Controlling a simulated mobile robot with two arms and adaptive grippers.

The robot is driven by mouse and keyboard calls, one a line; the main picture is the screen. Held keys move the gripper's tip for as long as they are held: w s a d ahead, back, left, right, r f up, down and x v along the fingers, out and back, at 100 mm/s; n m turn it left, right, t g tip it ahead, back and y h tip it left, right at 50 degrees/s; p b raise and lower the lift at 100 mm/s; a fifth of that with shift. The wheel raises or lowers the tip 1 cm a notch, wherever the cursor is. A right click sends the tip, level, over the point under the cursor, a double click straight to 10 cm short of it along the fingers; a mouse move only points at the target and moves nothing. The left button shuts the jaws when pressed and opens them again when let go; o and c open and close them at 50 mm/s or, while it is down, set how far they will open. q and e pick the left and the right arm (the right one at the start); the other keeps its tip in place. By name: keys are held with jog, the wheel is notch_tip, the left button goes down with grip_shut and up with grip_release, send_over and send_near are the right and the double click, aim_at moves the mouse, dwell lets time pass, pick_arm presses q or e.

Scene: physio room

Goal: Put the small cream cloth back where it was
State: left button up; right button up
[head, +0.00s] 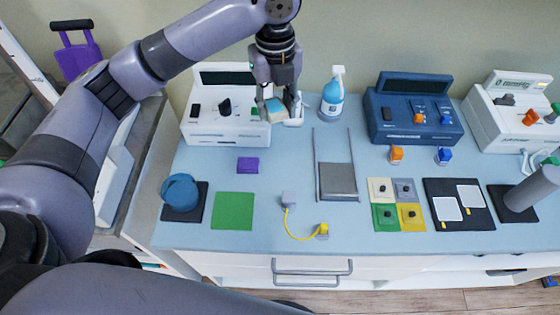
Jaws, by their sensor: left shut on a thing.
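My right gripper is not in view.
A blue device (400,128) is further right. A green square (233,210), a purple block (247,165) and a grey pad (338,178) lie in front. Bare worktop (275,165) lies between them.

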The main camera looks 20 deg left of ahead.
aim_at(280, 165)
pick_arm(q)
jog(key=m, duration=0.3)
jog(key=shift+w+d+r, duration=0.1)
jog(key=shift+w+d, duration=0.2)
jog(key=shift+w, duration=0.05)
jog(key=shift+w+m, duration=0.1)
jog(key=shift+m, duration=0.6)
notch_tip(280, 165, down, 20)
jog(key=p, duration=0.2)
jog(key=shift+r+p, duration=0.25)
jog(key=shift+p, duration=0.1)
jog(key=shift+f, duration=0.2)
jog(key=shift+f, duration=0.15)
jog(key=o, duration=1.1)
